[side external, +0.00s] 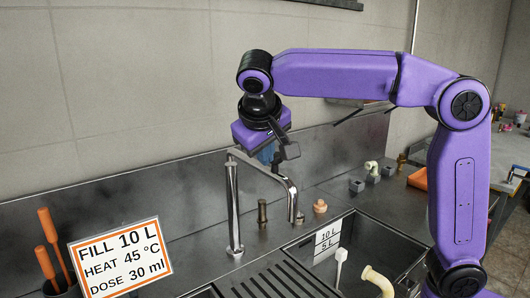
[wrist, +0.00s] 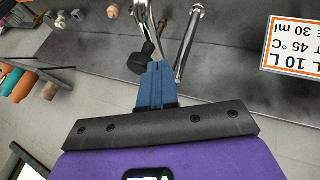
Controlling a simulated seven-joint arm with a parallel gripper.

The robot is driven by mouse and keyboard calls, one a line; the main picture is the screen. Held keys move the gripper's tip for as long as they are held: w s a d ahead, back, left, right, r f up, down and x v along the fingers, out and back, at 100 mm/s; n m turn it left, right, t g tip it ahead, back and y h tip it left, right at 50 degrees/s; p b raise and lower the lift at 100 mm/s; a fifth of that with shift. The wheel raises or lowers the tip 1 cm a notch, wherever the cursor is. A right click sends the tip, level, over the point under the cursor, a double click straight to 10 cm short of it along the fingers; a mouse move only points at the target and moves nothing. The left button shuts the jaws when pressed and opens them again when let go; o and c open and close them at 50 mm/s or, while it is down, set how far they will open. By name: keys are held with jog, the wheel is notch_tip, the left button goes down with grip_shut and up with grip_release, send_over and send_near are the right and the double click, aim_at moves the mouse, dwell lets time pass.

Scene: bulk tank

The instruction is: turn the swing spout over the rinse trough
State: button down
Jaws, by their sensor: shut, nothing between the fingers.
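The chrome swing spout (side external: 262,168) stands on an upright post behind the basins. I cannot tell for sure which basin is the rinse trough. My gripper (side external: 268,158) is just above the spout's arm, with blue fingers shut and empty. In the wrist view the shut fingertips (wrist: 160,66) point towards the chrome pipes of the spout (wrist: 187,45), and a dark knob (wrist: 142,63) is close beside them. Whether the fingers touch the spout is unclear.
A sign (side external: 120,258) reads fill 10 L, heat 45 °C, dose 30 ml. Orange-handled tools (side external: 53,235) stand at the left. A ribbed drainboard (side external: 275,280) lies in front. A cream pipe (side external: 378,280) and a 10 L / 5 L label (side external: 327,239) are at the right basin.

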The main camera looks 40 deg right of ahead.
jog(key=shift+d, duration=0.1)
dwell(0.3)
jog(key=w+d+n+y, duration=0.1)
jog(key=w+d+n, duration=0.1)
jog(key=d, duration=0.7)
jog(key=w+d+n+t+y, duration=0.1)
jog(key=w+d+n+y, duration=0.1)
jog(key=d, duration=0.7)
jog(key=shift+w+d+n+t, duration=0.3)
jog(key=shift+w+n, duration=0.55)
jog(key=shift+n, duration=0.35)
jog(key=shift+s+a, duration=0.1)
